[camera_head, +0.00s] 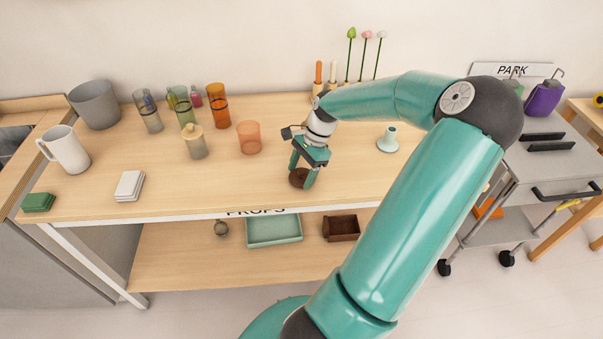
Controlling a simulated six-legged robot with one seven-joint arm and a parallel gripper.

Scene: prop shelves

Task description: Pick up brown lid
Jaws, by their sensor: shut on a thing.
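The brown lid (298,178) is a small dark brown round thing near the front edge of the wooden shelf top, right of the middle. My gripper (304,178) points down and is shut on the brown lid, with a teal finger on either side of it. The fingers hide part of the lid. I cannot tell whether the lid touches the shelf top or is slightly above it.
An orange cup (249,138), a beige lidded jar (195,143) and tall coloured glasses (217,106) stand to the left. A teal tray (274,231) and brown box (341,228) are below.

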